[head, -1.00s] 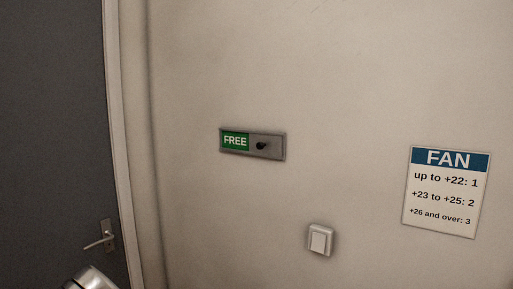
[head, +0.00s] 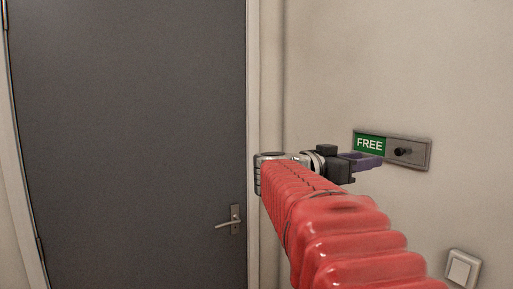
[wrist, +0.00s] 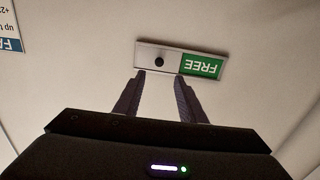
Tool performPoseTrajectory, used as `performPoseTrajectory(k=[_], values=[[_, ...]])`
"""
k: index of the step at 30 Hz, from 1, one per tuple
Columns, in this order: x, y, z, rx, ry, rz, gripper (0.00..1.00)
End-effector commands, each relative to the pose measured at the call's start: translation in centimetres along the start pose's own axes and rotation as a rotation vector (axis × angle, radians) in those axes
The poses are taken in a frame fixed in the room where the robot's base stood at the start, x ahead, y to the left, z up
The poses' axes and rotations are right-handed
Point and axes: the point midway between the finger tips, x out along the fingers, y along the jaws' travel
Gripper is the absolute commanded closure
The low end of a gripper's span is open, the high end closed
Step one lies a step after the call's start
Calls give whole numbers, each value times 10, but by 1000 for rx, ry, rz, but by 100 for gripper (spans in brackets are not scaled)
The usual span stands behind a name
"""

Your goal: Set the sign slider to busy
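The sign slider (head: 417,151) is a grey plate on the wall with a green FREE panel showing at its left and a black knob (head: 403,152) to the right of the panel. In the wrist view the sign (wrist: 147,49) appears upside down, with the knob (wrist: 159,62) left of the green panel (wrist: 203,66). My gripper (head: 376,161) is in front of the sign, its purple fingers near the green panel's lower edge. In the wrist view the two fingers (wrist: 160,80) are apart with nothing between them. The knob lies beyond the fingertips, nearer the left one.
A grey door (head: 130,120) with a lever handle (head: 230,220) is at the left. A light switch (head: 462,268) is on the wall below the sign. A FAN notice (wrist: 8,28) shows partly at the wrist view's left edge.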

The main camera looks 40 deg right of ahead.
Motion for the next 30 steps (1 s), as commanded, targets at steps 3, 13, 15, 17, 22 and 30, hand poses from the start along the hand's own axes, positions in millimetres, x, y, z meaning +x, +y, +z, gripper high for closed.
performPoseTrajectory(k=[3,13,15,17,22,30], values=[[3,0,-5,15,20,7,63],[4,0,-5,13,18,6,63],[6,0,-5,13,18,7,63],[10,0,-5,13,18,8,63],[27,0,-5,12,17,9,63],[65,1,-5,11,16,9,63]])
